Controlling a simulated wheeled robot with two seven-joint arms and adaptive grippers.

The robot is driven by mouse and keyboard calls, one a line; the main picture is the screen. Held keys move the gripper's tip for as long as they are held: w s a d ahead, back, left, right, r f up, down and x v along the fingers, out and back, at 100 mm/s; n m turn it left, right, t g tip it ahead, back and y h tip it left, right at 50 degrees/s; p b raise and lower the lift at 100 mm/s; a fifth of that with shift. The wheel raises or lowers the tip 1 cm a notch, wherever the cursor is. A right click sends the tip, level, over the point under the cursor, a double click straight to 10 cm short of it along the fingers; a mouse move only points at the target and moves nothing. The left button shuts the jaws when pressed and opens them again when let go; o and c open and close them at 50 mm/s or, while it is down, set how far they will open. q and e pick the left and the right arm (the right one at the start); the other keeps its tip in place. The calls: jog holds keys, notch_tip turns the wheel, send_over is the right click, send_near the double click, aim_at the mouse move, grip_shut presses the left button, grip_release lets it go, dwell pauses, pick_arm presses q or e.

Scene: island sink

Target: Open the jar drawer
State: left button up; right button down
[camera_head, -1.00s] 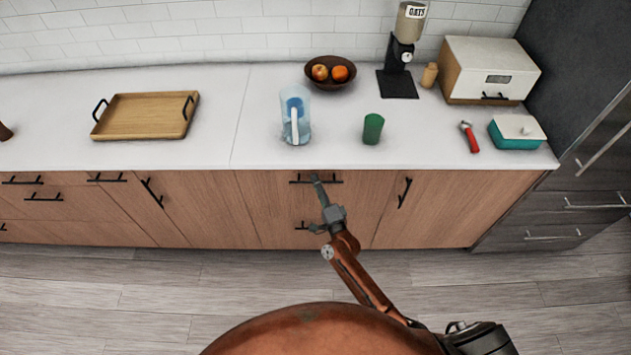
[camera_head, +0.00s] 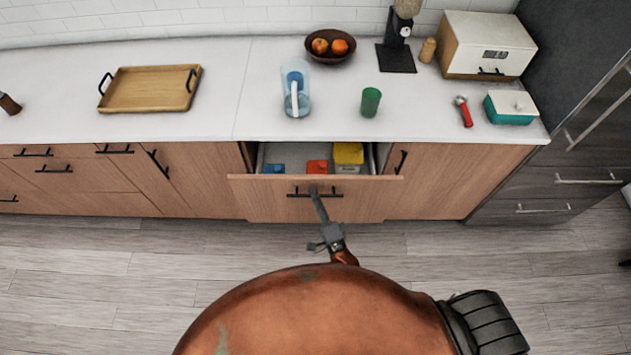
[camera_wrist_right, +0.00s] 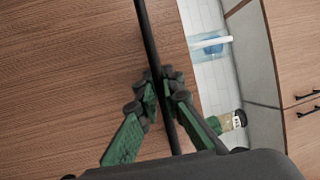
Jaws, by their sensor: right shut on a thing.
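The jar drawer (camera_head: 270,200) is a wide wooden drawer under the counter, pulled part way out. Inside it are jars or boxes with blue (camera_head: 274,168), red (camera_head: 317,166) and yellow (camera_head: 348,154) tops. Its black bar handle (camera_head: 325,194) is on the drawer front. My right gripper (camera_head: 316,193) is at this handle. In the right wrist view the green fingers of the right gripper (camera_wrist_right: 168,90) are shut around the black handle (camera_wrist_right: 148,35). My left gripper is not in view.
On the white counter (camera_head: 215,125) stand a clear pitcher (camera_head: 296,95), a green cup (camera_head: 371,102), a fruit bowl (camera_head: 331,46) and a wooden tray (camera_head: 145,90). A grey floor (camera_head: 100,270) lies in front of the cabinets.

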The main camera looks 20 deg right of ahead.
jog(key=s+a+p, duration=0.1)
jog(key=s+a, duration=0.1)
jog(key=s, duration=0.6)
jog(key=shift+a, duration=0.2)
jog(key=shift+s, duration=0.1)
jog(key=c, duration=2.3)
grip_release()
jog(key=v, duration=1.2)
jog(key=shift+f, duration=0.1)
